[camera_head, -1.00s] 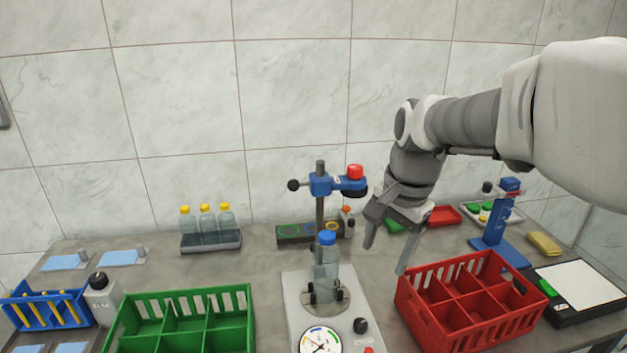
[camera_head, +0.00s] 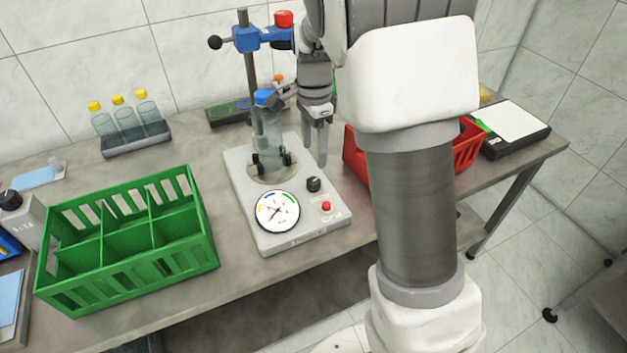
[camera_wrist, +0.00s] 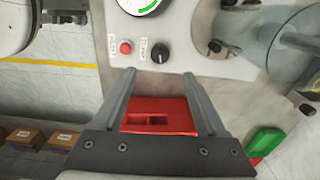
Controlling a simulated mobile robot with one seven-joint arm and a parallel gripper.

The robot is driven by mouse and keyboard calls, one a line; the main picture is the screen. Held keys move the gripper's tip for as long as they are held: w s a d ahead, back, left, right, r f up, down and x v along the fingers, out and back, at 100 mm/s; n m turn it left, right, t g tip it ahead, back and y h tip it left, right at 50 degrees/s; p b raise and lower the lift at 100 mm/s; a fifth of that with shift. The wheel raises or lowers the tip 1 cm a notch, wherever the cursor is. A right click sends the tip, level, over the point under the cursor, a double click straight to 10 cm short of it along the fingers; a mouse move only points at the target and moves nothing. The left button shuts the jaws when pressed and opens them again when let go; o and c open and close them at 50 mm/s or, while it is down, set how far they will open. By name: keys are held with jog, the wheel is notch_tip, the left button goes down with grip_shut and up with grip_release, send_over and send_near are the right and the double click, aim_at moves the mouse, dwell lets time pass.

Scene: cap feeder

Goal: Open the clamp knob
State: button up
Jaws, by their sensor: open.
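In the wrist view the black knob (camera_wrist: 160,52) lies just beyond the gap between my fingertips. Its label is too small to read. My gripper (camera_head: 315,152) points down behind and above the knob, open and empty, apart from it. It also shows in the wrist view (camera_wrist: 158,76). A bottle (camera_head: 268,135) with a blue cap (camera_head: 264,97) stands upright in the stand.
A blue clamp head (camera_head: 254,38) with another black knob (camera_head: 214,42) sits on the post (camera_head: 249,75). A green crate (camera_head: 190,245) stands left. A red crate (camera_head: 354,158) is partly hidden behind my arm.

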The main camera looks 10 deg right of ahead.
aim_at(314, 180)
notch_tip(314, 180, down, 10)
jog(key=shift+r+b, duration=0.1)
jog(key=shift+b, duration=0.9)
grip_shut()
